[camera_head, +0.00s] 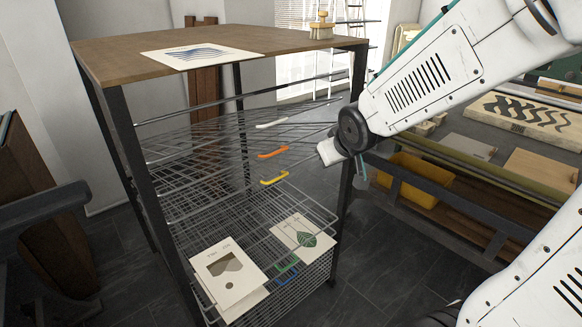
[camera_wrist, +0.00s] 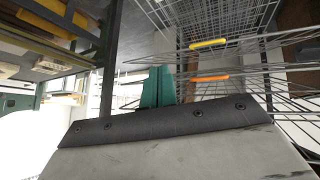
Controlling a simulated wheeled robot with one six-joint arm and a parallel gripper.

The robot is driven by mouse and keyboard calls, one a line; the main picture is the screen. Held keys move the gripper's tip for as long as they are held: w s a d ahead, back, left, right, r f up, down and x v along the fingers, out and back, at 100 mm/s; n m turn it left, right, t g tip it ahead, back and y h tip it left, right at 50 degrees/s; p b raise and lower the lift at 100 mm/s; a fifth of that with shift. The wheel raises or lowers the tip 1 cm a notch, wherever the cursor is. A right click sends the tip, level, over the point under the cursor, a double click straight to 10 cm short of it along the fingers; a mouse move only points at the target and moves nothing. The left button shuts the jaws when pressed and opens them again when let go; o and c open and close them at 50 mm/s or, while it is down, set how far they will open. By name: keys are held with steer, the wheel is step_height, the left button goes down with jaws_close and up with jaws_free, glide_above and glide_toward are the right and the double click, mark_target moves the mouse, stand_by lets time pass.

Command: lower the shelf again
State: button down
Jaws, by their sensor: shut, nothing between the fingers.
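A drying rack has several wire shelves with coloured front handles. White (camera_head: 271,123), orange (camera_head: 273,153) and yellow (camera_head: 274,178) handles sit in the upper part, their shelves appearing tilted. Green (camera_head: 288,264) and blue (camera_head: 287,276) handles sit well below, with a wide gap between. The task does not name which shelf. My gripper (camera_head: 361,172) is near the rack's right front post, right of the orange and yellow handles, mostly hidden by my wrist. In the wrist view its teal fingers (camera_wrist: 157,85) are together and empty, beside the yellow (camera_wrist: 208,43) and orange (camera_wrist: 210,78) handles, apart from both.
Two prints, one grey (camera_head: 228,275) and one with a green leaf (camera_head: 303,236), lie low in the rack. The wooden top (camera_head: 110,58) bears a blue-patterned print (camera_head: 203,57) and a small wooden object (camera_head: 321,27). A workbench with a yellow bin (camera_head: 412,180) stands right. Dark floor lies between.

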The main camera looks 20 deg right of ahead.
steer(key=w+f+n+t+y, duration=0.2)
steer(key=w+f+t, duration=0.25)
steer(key=w, duration=0.55)
steer(key=t+y, duration=0.4)
steer(key=y, duration=0.1)
glide_above(286, 168)
steer(key=shift+n, duration=0.4)
step_height(286, 168, down, 5)
steer(key=shift+a+f, duration=0.1)
steer(key=shift+s+d+f, duration=0.1)
steer(key=shift+s+f, duration=0.15)
steer(key=shift+f, duration=0.4)
steer(key=shift+s+d+f, duration=0.1)
steer(key=shift+s+f, duration=0.1)
steer(key=shift+f, duration=0.4)
steer(key=shift+s+d+f, duration=0.1)
steer(key=shift+s+f, duration=0.15)
steer(key=shift+f, duration=0.4)
